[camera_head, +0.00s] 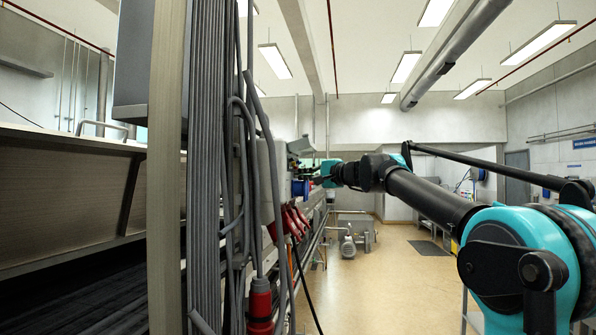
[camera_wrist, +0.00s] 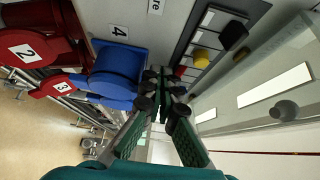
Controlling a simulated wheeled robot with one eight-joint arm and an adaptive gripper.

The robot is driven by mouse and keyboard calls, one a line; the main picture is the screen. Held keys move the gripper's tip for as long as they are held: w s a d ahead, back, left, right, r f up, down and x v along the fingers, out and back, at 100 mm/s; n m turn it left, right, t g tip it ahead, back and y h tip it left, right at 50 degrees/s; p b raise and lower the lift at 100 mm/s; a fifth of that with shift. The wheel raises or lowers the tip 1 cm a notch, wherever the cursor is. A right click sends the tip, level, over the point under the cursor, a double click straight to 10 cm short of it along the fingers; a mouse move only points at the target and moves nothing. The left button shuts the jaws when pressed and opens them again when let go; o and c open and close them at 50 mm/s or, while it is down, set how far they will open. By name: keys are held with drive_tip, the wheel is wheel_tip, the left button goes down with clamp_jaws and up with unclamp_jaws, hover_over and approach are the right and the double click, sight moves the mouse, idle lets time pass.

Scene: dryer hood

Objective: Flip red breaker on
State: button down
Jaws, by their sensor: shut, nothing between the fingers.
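In the wrist view, a small red breaker (camera_wrist: 180,70) shows in a row of switches on the panel, just beyond my fingertips and partly hidden by them. I cannot tell its position or whether the fingers touch it. My gripper (camera_wrist: 164,92) is shut and empty, its fingertips together close to the panel. In the head view, my gripper (camera_head: 322,180) is at the side of the wall-mounted panel, small and partly hidden.
In the same row are a yellow switch (camera_wrist: 201,59) and a black knob (camera_wrist: 234,35). A blue socket (camera_wrist: 117,75) and red sockets (camera_wrist: 28,50) lie left of the fingers. A pale cover (camera_wrist: 245,85) is at right. Cables (camera_head: 205,150) hang nearby. The right floor (camera_head: 405,270) is clear.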

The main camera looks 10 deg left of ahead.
drive_tip(key=shift+r, duration=0.15)
drive_tip(key=shift+r, duration=0.7)
drive_tip(key=v, duration=0.7)
drive_tip(key=shift+f, duration=0.35)
idle(0.4)
